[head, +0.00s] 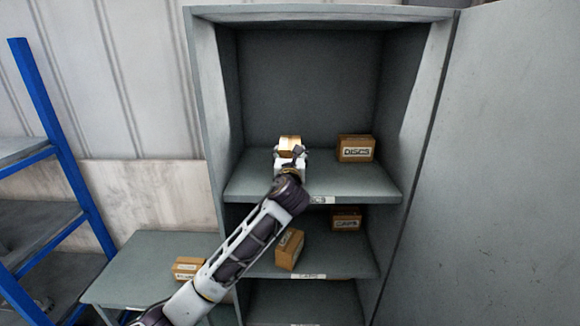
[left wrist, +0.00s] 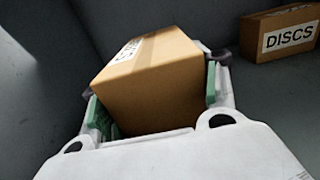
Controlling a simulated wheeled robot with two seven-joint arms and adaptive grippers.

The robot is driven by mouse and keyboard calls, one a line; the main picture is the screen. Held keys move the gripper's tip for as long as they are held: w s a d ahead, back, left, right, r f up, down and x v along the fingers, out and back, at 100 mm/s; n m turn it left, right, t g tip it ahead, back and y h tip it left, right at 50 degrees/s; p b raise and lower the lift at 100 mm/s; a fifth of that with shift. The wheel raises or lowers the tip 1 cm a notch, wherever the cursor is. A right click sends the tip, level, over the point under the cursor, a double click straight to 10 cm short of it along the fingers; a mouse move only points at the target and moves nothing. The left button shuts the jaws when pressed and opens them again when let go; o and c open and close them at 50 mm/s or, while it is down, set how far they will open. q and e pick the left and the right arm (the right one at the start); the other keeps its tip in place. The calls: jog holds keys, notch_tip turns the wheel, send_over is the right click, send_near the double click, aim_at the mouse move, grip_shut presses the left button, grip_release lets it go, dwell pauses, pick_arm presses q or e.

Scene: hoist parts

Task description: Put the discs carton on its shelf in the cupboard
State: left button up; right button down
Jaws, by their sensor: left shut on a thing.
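My left gripper (head: 289,158) reaches into the cupboard (head: 215,110) at its upper shelf (head: 245,186). It is shut on a brown carton (head: 290,143), which also fills the middle of the left wrist view (left wrist: 155,80) between the green finger pads. The held carton has a white label, too foreshortened to read. I cannot tell whether it touches the shelf. Another carton, labelled DISCS (head: 356,149), stands on the same shelf to the right, apart from the held one; it also shows in the left wrist view (left wrist: 280,35). My right gripper is out of view.
The shelf below holds a tilted carton (head: 289,250) and a carton labelled CAPS (head: 346,219). A carton (head: 187,268) lies on the grey side table (head: 150,255). A blue-framed rack (head: 70,170) stands at left. The cupboard door (head: 500,150) is open at right.

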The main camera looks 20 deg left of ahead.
pick_arm(q)
jog(key=shift+f, duration=1.7)
jog(key=o, duration=1.4)
jog(key=shift+f, duration=0.15)
jog(key=shift+s, duration=0.1)
jog(key=shift+s+d, duration=0.1)
jog(key=shift+s, duration=0.1)
jog(key=shift+b+v, duration=1.2)
jog(key=shift+v, duration=4.5)
